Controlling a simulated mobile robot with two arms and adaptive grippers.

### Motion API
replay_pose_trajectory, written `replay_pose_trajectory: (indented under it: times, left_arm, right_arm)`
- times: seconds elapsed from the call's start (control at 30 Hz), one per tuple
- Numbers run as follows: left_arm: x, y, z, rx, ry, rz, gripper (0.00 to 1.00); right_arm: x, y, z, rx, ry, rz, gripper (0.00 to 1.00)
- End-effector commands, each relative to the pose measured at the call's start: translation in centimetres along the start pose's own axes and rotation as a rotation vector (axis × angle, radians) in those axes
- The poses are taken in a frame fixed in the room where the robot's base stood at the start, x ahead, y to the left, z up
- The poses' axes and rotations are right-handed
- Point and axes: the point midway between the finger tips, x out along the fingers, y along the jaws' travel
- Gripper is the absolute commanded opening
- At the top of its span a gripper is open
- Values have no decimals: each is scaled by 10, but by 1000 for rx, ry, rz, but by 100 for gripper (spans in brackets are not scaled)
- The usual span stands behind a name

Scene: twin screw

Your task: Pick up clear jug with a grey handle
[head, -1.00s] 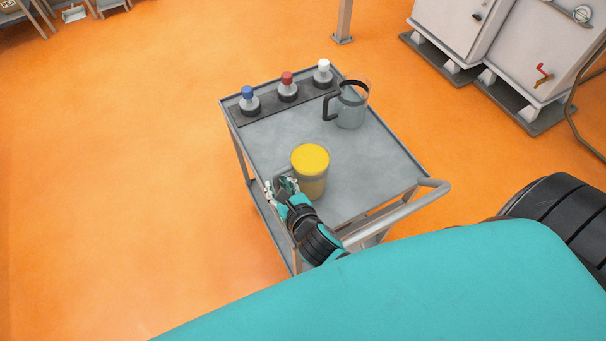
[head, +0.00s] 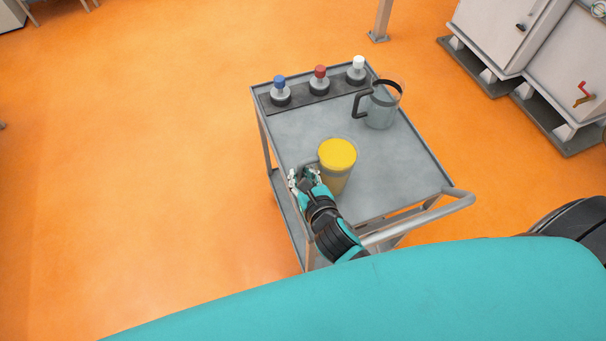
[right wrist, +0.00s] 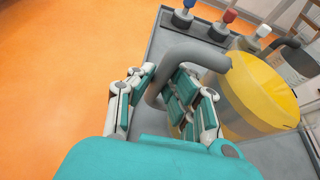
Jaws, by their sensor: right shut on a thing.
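The clear jug with a grey handle (head: 337,172) holds yellow contents and is upright over the left front part of the grey cart top (head: 300,135). I cannot tell whether its base touches the cart. My right gripper (head: 306,178) is at the jug's left side. In the right wrist view, its fingers (right wrist: 163,92) are shut around the grey handle (right wrist: 190,58), and the yellow jug body (right wrist: 258,98) is to their right. The fingers hide the handle's lower part. My left gripper is not in view.
A second clear jug with a black handle (head: 381,110) stands at the cart's back right. Bottles with blue (head: 280,90), red (head: 320,80) and white (head: 356,70) caps stand in a dark strip along the back edge. The cart's push bar (head: 430,213) is at the front right.

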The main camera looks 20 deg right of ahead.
Motion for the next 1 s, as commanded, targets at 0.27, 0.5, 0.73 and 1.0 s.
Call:
replay_pose_trajectory:
  times: [0.27, 0.5, 0.73, 1.0]
  left_arm:
    - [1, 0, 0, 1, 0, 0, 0]
    - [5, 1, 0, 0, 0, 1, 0]
    - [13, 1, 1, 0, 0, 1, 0]
    - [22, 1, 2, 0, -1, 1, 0]
  right_arm:
    - [-10, -5, 25, -9, -10, -1, 0]
    - [-16, -38, 25, -14, -12, -1, 0]
    - [-27, -85, 26, -17, -11, -1, 0]
    - [-37, -132, 26, -14, -10, 1, 0]
